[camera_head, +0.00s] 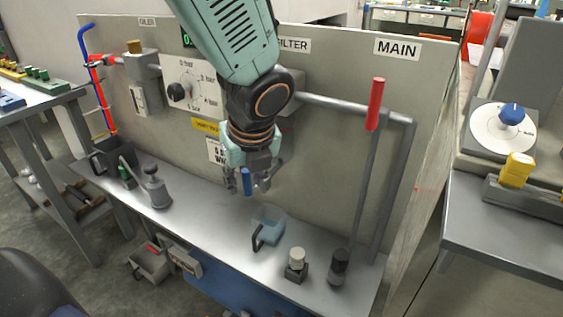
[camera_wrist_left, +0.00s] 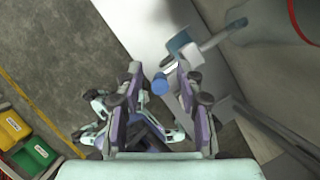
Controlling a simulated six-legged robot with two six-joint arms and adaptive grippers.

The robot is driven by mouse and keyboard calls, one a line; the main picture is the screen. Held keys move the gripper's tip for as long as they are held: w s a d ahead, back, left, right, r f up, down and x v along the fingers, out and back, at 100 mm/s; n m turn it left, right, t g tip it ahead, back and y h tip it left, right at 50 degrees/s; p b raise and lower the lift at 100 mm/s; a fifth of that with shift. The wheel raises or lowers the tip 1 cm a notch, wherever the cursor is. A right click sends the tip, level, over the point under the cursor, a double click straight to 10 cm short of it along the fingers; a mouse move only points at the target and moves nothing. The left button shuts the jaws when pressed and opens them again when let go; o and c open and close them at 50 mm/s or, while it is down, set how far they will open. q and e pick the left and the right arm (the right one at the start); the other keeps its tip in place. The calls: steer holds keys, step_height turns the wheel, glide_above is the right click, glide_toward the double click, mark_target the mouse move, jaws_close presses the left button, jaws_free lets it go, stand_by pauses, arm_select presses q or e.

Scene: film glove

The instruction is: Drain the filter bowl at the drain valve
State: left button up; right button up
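My left gripper (camera_head: 252,181) reaches down in front of the panel below the FILTER label (camera_head: 292,45). Its fingers are apart, with the small blue drain valve knob (camera_head: 246,182) between them. In the left wrist view the round blue knob (camera_wrist_left: 160,87) shows between the open fingers, with gaps at both sides. I cannot tell whether a finger touches it. The filter bowl is hidden behind my arm and gripper. A clear jug with a dark handle (camera_head: 267,231) stands on the steel shelf below and slightly right of the gripper.
The steel shelf (camera_head: 210,225) also carries a grey oil can (camera_head: 154,188), a white-capped block (camera_head: 297,262) and a black cylinder (camera_head: 339,266). A red-handled lever (camera_head: 375,105) stands at right. A dial (camera_head: 194,88) is left of my arm.

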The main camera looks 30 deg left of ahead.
arm_select(q)
steer(key=shift+c, duration=0.2)
jaws_close()
stand_by(0.5)
